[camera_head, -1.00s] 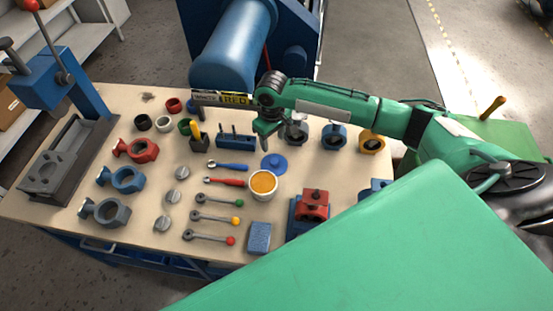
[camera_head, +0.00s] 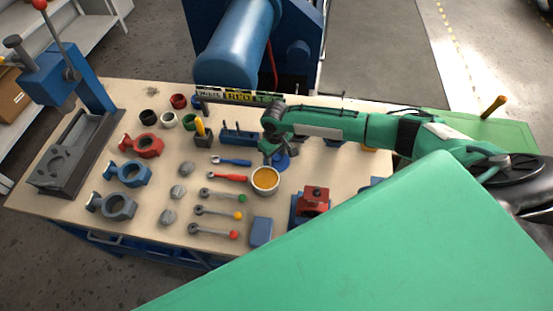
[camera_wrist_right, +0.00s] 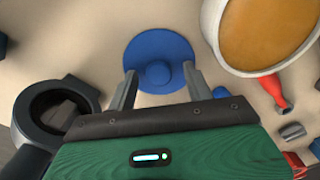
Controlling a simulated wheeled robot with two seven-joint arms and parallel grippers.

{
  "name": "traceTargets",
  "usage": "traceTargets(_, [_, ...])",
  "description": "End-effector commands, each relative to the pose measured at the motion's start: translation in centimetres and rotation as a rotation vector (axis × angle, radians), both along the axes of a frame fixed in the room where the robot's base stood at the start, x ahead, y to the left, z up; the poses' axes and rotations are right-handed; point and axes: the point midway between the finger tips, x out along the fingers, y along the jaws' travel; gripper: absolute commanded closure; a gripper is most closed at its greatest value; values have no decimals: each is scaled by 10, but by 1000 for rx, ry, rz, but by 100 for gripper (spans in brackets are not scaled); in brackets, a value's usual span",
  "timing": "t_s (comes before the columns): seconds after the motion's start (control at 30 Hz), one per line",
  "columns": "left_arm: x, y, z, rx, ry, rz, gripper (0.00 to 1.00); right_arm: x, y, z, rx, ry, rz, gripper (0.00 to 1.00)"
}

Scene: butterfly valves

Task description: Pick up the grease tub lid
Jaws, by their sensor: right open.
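The grease tub lid is a round blue disc with a raised knob. It lies on the table in the right wrist view (camera_wrist_right: 160,52), just beyond and between my right fingertips. In the head view the lid (camera_head: 282,161) is partly hidden by my right gripper (camera_head: 268,157), which hangs over it, pointing down. My right gripper (camera_wrist_right: 160,88) is open, one finger on each side of the knob, with nothing held. The white grease tub (camera_head: 265,181) with orange grease stands beside the lid; it also shows in the right wrist view (camera_wrist_right: 265,30). My left gripper is not in view.
A red-handled tool (camera_head: 228,177) and a blue-handled tool (camera_head: 232,161) lie left of the tub. A grey ring-shaped valve body (camera_wrist_right: 55,108) is close by my right gripper. A red and blue block (camera_head: 312,202) stands right of the tub.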

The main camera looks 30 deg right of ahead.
Motion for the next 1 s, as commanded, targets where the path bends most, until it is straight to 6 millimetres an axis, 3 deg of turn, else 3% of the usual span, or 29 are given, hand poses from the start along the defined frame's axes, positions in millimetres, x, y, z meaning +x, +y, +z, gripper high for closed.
traceTargets(0.07, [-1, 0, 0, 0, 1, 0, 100, 0, 0, 0, 0, 0, 0, 52])
traceTargets(0.27, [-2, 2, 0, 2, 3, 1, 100, 0, 0, 0, 0, 0, 0, 91])
traceTargets(0.37, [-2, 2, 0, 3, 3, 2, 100, 0, 0, 0, 0, 0, 0, 99])
traceTargets(0.77, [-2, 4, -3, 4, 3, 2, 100, 1, -1, 12, 0, -1, 0, 100])
traceTargets(1.0, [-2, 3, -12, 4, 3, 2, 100, 1, -1, 58, 0, -5, 1, 100])
